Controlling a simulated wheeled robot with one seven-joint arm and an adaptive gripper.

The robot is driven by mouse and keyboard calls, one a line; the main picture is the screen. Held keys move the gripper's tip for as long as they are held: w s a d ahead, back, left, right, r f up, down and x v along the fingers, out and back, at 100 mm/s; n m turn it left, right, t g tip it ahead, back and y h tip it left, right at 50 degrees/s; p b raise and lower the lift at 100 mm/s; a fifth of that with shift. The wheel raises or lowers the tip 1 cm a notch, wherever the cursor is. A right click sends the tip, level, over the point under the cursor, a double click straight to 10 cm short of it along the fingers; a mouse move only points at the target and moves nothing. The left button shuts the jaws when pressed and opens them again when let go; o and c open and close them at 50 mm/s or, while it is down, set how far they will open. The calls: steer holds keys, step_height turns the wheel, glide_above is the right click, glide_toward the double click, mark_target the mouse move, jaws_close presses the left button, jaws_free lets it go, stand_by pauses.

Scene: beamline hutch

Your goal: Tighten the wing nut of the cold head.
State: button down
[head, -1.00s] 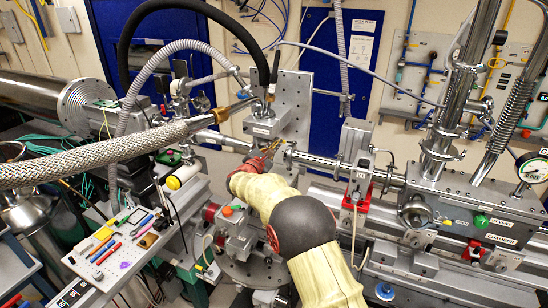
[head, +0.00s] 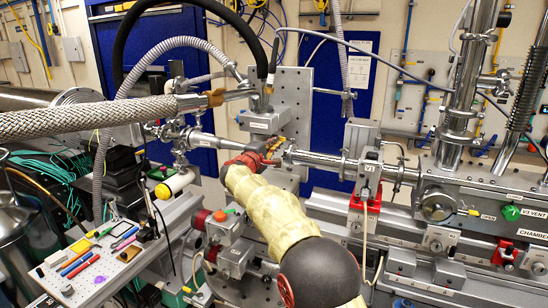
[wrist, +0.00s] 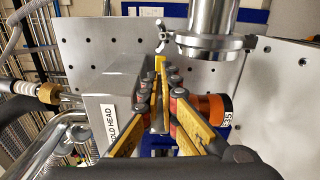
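The cold head (head: 264,122) is a grey block on an upright perforated plate, and its label shows on the grey block (wrist: 112,80) at left in the wrist view. A small silver wing nut (wrist: 162,36) sits on the left side of a clamp (wrist: 207,44) around a steel pipe flange. My gripper (head: 273,150) is beside the cold head, largely hidden by my arm in the head view. In the wrist view its yellow fingers (wrist: 160,66) converge just below the wing nut, with their tips close together. Contact with the nut cannot be told.
An orange and black cylinder (wrist: 212,112) lies close to the right finger. A braided hose (head: 90,122) and a black hose (head: 128,45) cross left of the cold head. A steel pipe (head: 318,160) runs right. A tool board (head: 130,268) stands at lower left.

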steer(key=shift+f+m+b, duration=0.2)
steer(key=shift+m+b, duration=0.7)
steer(key=shift+m, duration=0.25)
steer(key=shift+f+m+b, duration=0.2)
steer(key=shift+m+b, duration=0.75)
steer(key=shift+m, duration=0.15)
steer(key=shift+f+m+b, duration=0.2)
steer(key=shift+m+b, duration=0.7)
steer(key=shift+m, duration=0.25)
steer(key=c, duration=2.3)
jaws_free()
steer(key=shift+c, duration=0.2)
steer(key=shift+r, duration=0.15)
steer(key=shift+s, duration=0.1)
